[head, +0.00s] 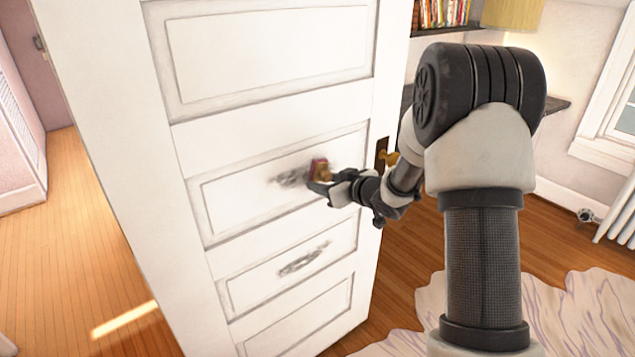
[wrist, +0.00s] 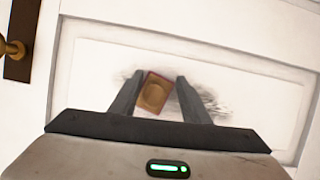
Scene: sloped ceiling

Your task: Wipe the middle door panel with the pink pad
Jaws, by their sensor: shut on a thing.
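In the wrist view the pad (wrist: 153,93) sits between the two dark fingers of my gripper (wrist: 156,88). The pad is at the face of the white door's middle panel (head: 232,205), right of the panel's centre; I cannot tell if it presses on it. A dark grey smudge (head: 288,179) lies on that panel just left of the pad. In the wrist view the smudge (wrist: 208,96) spreads around the pad, mostly to its right.
The panel below has another dark smudge (head: 303,260). A brass door knob (head: 391,158) on a dark plate is at the door's right edge, close to my arm. A bookshelf (head: 440,14), a radiator (head: 617,215) and a pale rug (head: 590,305) are to the right. Open wood floor lies left.

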